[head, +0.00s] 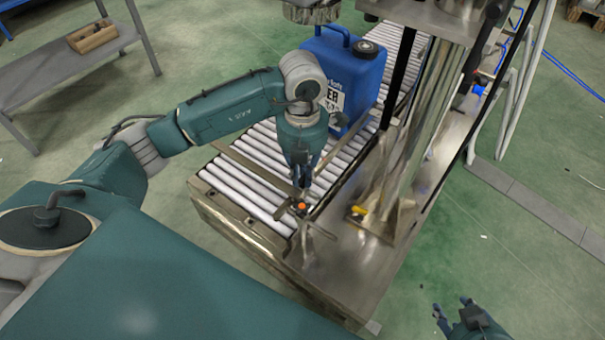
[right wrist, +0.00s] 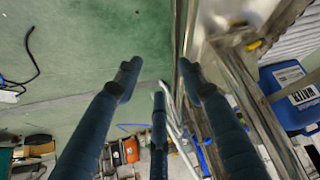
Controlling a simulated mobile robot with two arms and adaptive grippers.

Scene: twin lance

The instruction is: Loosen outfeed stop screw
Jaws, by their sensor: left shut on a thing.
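The outfeed stop screw shows as a small orange-topped knob (head: 301,206) at the near end of the roller conveyor (head: 243,182), next to thin metal bars. My left gripper (head: 301,192) points down at it from above, its fingers shut on it; the fingers hide part of the contact. My right gripper (head: 455,312) is low at the right in the head view, over the floor beyond the machine's edge. In the right wrist view its three fingers (right wrist: 158,82) are spread apart with nothing between them.
A blue water canister (head: 338,72) stands upright on the rollers behind my left gripper. To the right are a steel machine frame (head: 430,125) and a yellow part (head: 358,210) on its plate. A wooden box (head: 92,37) lies on a grey bench.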

